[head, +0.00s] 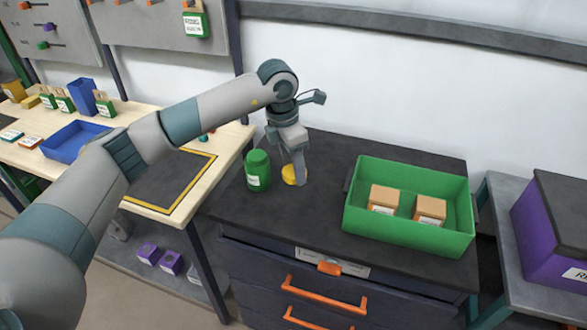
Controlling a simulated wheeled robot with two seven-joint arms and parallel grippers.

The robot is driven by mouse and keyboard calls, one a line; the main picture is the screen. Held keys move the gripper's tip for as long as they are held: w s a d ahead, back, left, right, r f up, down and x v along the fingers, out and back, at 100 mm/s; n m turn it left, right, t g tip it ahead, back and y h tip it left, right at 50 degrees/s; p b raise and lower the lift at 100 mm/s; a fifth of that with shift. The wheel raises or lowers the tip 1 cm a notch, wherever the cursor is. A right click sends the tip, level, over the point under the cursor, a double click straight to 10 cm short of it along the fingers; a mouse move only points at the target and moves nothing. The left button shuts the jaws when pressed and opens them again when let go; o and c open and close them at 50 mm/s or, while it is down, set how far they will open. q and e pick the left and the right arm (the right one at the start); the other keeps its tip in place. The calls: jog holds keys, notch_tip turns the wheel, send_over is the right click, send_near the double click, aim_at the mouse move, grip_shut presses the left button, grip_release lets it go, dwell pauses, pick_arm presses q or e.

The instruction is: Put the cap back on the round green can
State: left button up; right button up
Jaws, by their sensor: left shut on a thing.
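The round green can (257,172) stands upright on the dark top of the drawer cabinet, with a white label on its front. No yellow piece sits on its green top. A small round yellow cap (290,174) is just to the right of the can, at the fingertips of my left gripper (295,176). My left gripper points down and is shut on the yellow cap, partly hiding it. The cap is low, at or near the cabinet top; I cannot tell whether it touches. My right gripper is not in view.
A green bin (408,232) with two cardboard boxes stands on the cabinet's right. A wooden bench (188,206) with a blue tray (72,143) is at the left. A purple box (548,235) is at the far right. The cabinet top in front of the can is clear.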

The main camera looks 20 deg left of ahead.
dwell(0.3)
pick_arm(q)
jog(key=shift+s+m, duration=0.65)
jog(key=shift+m, duration=0.35)
jog(key=s+a+f+m+g+y+b, duration=0.1)
jog(key=s+m+g, duration=0.2)
jog(key=s+m, duration=1.6)
jog(key=shift+f+m, duration=0.35)
jog(key=shift+m, duration=2.45)
jog(key=shift+s+a, duration=0.1)
jog(key=shift+a, duration=0.05)
